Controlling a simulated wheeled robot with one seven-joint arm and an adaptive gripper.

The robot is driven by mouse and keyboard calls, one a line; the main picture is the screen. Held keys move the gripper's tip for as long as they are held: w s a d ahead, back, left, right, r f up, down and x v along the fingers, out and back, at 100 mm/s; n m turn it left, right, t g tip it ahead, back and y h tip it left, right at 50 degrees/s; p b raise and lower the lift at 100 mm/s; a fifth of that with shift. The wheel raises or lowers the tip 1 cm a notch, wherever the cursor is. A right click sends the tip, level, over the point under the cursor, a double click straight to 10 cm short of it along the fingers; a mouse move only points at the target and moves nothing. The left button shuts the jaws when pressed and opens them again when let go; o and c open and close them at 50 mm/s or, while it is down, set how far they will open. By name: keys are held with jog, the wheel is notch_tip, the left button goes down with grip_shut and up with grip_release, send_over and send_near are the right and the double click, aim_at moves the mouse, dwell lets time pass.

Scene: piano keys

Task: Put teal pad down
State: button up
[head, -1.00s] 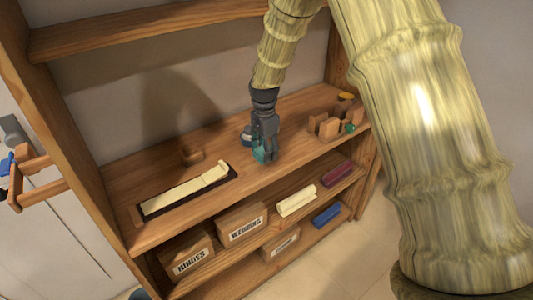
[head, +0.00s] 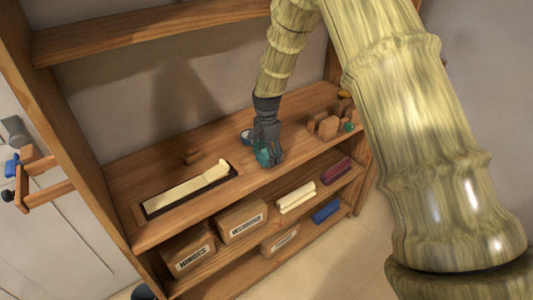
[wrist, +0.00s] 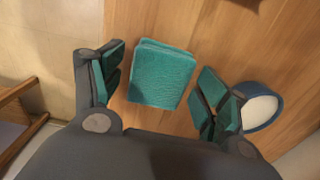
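The teal pad (wrist: 162,74) is a square block that appears to lie flat on the wooden shelf (wrist: 215,45) in the wrist view. My gripper (wrist: 160,88) is around it, with one teal-lined finger on each side. In the head view my gripper (head: 268,160) points down at the shelf's front part. The teal pad (head: 263,157) is partly hidden by the fingers there.
A round blue-rimmed object (wrist: 261,107) stands close beside the right finger in the wrist view. A keyboard-like tray (head: 190,191) with cream bars lies left on the shelf. Wooden blocks (head: 326,125) stand to the right. Labelled boxes (head: 242,221) sit on the shelf below.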

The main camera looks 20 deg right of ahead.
jog(key=shift+f, duration=0.1)
jog(key=shift+f+b, duration=0.15)
jog(key=shift+b, duration=0.2)
notch_tip(320, 180, up, 11)
jog(key=b, duration=0.2)
jog(key=shift+s+d, duration=0.15)
jog(key=shift+d, duration=0.1)
jog(key=shift+f, duration=0.1)
